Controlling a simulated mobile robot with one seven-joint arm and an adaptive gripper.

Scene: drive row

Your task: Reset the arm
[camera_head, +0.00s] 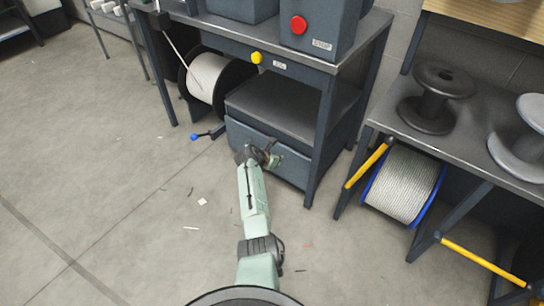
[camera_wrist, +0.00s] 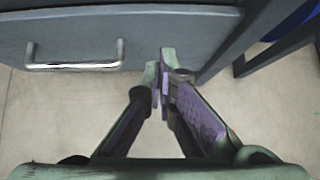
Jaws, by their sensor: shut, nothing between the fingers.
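My gripper (camera_head: 266,156) is at the end of my pale green arm, low in front of the workbench's drawer (camera_head: 240,135). In the wrist view my gripper (camera_wrist: 162,72) is shut, with its fingertips together and nothing between them. The drawer front (camera_wrist: 170,35) is just beyond the fingertips. Its metal bar handle (camera_wrist: 75,66) is to the left of the fingers, apart from them. I cannot tell whether the fingertips touch the drawer front.
The workbench (camera_head: 352,45) carries a box with a red button (camera_head: 298,25). A white cable reel (camera_head: 207,78) sits under it. A blue-ended crank (camera_head: 196,137) sticks out low. On the right, a bench (camera_head: 470,150) holds empty spools, with yellow-ended bars projecting. Floor (camera_head: 110,190) on the left is mostly clear.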

